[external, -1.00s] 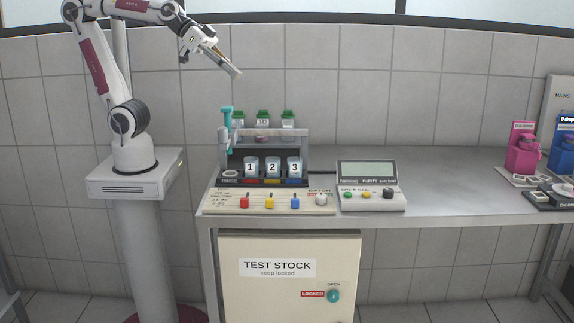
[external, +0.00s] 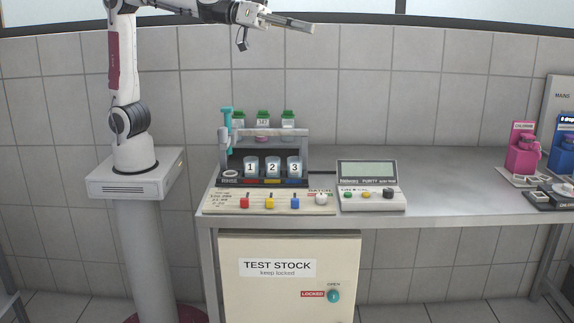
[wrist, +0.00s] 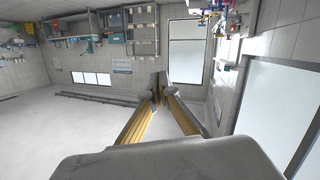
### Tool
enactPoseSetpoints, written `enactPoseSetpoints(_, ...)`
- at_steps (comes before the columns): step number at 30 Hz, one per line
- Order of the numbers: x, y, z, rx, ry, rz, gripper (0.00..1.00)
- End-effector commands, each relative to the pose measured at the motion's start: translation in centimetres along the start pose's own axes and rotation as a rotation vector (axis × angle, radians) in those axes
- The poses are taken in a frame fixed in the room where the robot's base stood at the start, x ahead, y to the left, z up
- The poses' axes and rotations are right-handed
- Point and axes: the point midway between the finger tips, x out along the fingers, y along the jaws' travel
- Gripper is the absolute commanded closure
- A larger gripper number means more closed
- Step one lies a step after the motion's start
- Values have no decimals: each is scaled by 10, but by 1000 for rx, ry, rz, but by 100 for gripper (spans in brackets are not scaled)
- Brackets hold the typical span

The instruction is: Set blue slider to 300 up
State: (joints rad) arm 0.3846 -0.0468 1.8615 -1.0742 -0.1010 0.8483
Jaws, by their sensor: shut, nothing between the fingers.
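The blue slider (external: 295,202) is the rightmost of three coloured sliders on the cream panel (external: 222,208) at the front of the rack. The red slider (external: 244,202) and the yellow slider (external: 269,201) stand to its left. My gripper (external: 311,28) is high above the bench, near the window edge, pointing right and well apart from the slider. In the wrist view its fingers (wrist: 159,88) meet at the tips, shut with nothing between them. The wrist view faces the room, so the sliders are out of its sight. The scale print beside the sliders is too small to read.
The rack (external: 307,146) holds beakers 1, 2 and 3, green-capped bottles and a teal tool (external: 228,130). A white knob (external: 321,199) sits right of the blue slider. A meter (external: 370,186) stands further right.

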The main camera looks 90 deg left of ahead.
Motion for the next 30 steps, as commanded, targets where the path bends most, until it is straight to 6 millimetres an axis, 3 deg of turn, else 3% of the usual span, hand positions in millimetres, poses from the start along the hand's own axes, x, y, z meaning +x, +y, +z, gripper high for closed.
enactPoseSetpoints(7, 40, 6, -6, -21, 47, -83, 100)
enactPoseSetpoints(14, 72, 8, 3, -35, 56, -181, 100)
enactPoseSetpoints(22, 103, 11, 32, -40, 21, -306, 100)
enactPoseSetpoints(30, 123, 18, 80, -31, -65, -437, 100)
